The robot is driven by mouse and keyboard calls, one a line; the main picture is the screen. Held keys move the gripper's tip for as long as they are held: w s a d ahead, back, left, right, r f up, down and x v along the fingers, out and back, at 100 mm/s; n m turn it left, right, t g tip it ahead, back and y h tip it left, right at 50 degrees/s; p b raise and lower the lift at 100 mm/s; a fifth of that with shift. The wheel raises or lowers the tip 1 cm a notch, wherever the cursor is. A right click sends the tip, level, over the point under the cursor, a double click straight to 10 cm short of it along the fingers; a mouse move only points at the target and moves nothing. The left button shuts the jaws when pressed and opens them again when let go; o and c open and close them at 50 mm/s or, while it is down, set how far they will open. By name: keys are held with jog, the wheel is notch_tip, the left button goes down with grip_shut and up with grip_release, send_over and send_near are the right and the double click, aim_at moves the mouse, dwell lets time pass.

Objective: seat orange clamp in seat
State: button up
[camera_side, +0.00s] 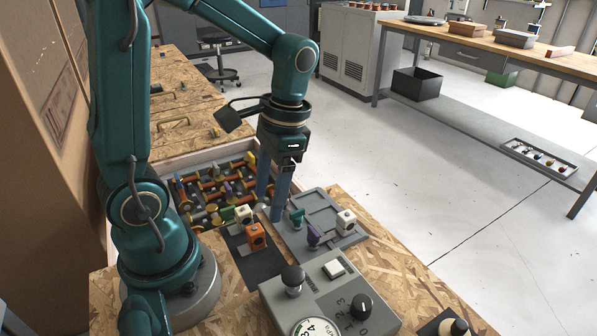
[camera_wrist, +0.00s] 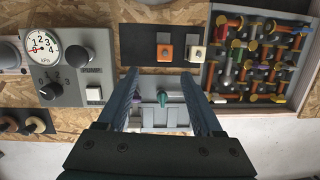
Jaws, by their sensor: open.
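The orange clamp (camera_side: 256,237) is a small block with a round dark opening, upright on a black mat (camera_side: 262,263). It also shows in the wrist view (camera_wrist: 165,53). A white clamp (camera_side: 243,214) stands beside it, apart from it. A grey rack (camera_side: 320,205) with recesses holds a teal piece (camera_side: 297,217), a purple piece (camera_side: 313,236) and another white block (camera_side: 346,221). I cannot tell which recess is the seat. My gripper (camera_side: 269,209) is open and empty, fingers pointing down, between the mat and the rack. In the wrist view the fingers partly hide the rack.
A tray of mixed coloured parts (camera_wrist: 258,58) lies beside the mat. A grey control box (camera_side: 318,291) with a gauge, a button and knobs stands at the front, close to the mat and rack. Bare chipboard (camera_side: 385,250) shows right of the rack.

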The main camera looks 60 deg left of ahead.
aim_at(255, 228)
jog(key=f, duration=0.1)
jog(key=a+f+g, duration=0.1)
jog(key=shift+s+f, duration=0.2)
jog(key=shift+f, duration=0.1)
jog(key=shift+s+a+f+n+g+h, duration=0.1)
jog(key=shift+s+f+n+g+h, duration=0.2)
jog(key=shift+f+g, duration=0.25)
jog(key=shift+x, duration=2.5)
jog(key=shift+c, duration=0.3)
grip_shut()
